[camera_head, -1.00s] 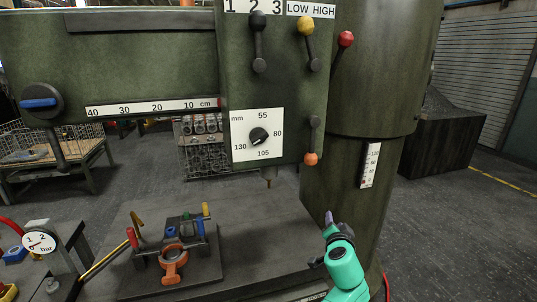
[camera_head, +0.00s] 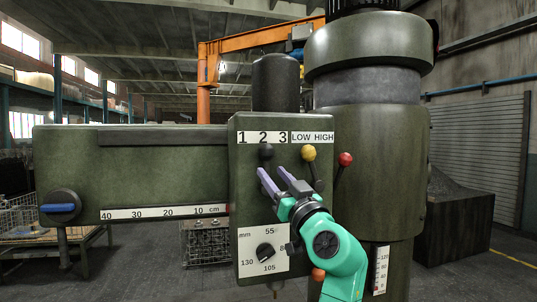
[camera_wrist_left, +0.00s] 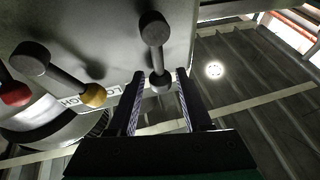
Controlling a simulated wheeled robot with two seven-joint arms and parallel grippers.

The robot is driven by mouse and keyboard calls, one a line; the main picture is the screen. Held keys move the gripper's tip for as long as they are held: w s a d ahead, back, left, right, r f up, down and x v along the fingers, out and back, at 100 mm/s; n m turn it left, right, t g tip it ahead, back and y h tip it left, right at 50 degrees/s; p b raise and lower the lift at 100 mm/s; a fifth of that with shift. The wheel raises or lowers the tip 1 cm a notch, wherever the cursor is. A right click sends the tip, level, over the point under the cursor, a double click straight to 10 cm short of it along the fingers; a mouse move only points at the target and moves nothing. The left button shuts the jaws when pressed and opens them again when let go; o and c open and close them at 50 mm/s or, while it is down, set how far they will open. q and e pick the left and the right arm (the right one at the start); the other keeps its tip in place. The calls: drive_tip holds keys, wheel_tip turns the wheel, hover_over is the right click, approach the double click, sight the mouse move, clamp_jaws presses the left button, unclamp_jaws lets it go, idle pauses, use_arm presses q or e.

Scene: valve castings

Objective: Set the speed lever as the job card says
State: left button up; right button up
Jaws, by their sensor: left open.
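The black-knobbed lever (camera_head: 266,152) under the 1 2 3 label (camera_head: 263,138) on the green machine head points up at 2. My left gripper (camera_head: 272,171), with purple fingers, is open just below that knob in the head view and hides part of the lever's shaft. In the left wrist view, the black knob (camera_wrist_left: 161,83) lies between the open fingertips of the left gripper (camera_wrist_left: 160,76); I cannot tell whether they touch it. The yellow-knobbed lever (camera_head: 309,153) stands under the LOW HIGH label (camera_head: 312,137), leaning left. No job card shows. My right gripper is out of view.
A red-knobbed lever (camera_head: 345,159) stands just right of the yellow one. A mm dial (camera_head: 265,252) is below my gripper, and an orange knob (camera_head: 318,274) is below my arm. The machine's thick column (camera_head: 376,150) rises at the right.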

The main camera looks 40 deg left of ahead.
sight(268, 167)
use_arm(q)
drive_tip(key=p+x, duration=0.1)
drive_tip(key=x, duration=0.2)
drive_tip(key=shift+r, duration=0.15)
drive_tip(key=shift+w+a, duration=0.25)
drive_tip(key=shift+a, duration=0.05)
drive_tip(key=shift+d, duration=0.1)
clamp_jaws()
idle(0.8)
